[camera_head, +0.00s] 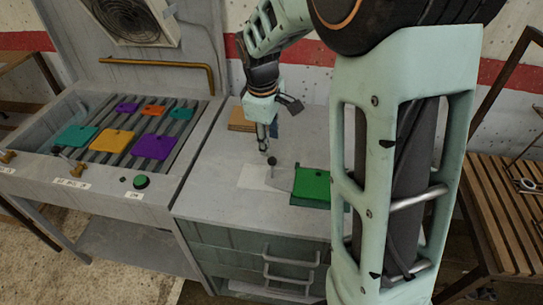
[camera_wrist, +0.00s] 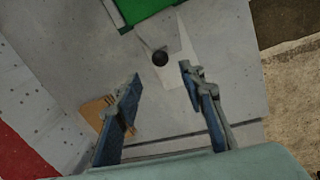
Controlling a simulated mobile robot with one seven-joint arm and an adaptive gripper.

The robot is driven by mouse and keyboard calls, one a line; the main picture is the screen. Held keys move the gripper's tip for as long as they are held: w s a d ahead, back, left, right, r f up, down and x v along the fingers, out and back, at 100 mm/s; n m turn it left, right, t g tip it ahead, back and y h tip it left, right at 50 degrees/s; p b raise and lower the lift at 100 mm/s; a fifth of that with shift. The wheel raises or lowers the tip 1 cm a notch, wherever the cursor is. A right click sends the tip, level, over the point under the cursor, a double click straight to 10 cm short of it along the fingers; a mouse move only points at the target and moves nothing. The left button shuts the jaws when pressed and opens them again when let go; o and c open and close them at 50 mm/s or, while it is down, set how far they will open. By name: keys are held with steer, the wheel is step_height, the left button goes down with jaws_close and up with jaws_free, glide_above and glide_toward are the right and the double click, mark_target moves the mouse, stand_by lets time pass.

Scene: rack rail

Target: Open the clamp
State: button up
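A clamp with a round dark knob (camera_head: 271,161) stands on the grey cabinet top, beside a green plate (camera_head: 312,184). A grey flat piece lies between the knob and the plate. My gripper (camera_head: 264,143) points down, just above the knob in the head view. In the wrist view my gripper (camera_wrist: 160,76) has its two blue-padded fingers wide apart with nothing between them. The knob (camera_wrist: 160,58) shows beyond the fingertips, roughly midway between them. The green plate (camera_wrist: 142,8) is cut off at the top edge. Whether the clamp presses on the plate is unclear.
A pale sheet (camera_head: 257,177) lies under the knob. A brown block (camera_head: 240,119) sits at the back of the cabinet top. On the left, a slatted rack bed (camera_head: 105,155) holds several coloured plates, with a brass rail (camera_head: 160,64) behind. The cabinet's front left top is clear.

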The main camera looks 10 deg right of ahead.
mark_target(272, 158)
steer(key=f, duration=0.3)
steer(key=w+f, duration=0.1)
steer(key=f, duration=0.2)
steer(key=d+f, duration=0.1)
steer(key=f, duration=0.3)
steer(key=shift+w+d+p, duration=0.1)
steer(key=shift+w+p, duration=0.2)
steer(key=shift+c, duration=0.3)
jaws_close()
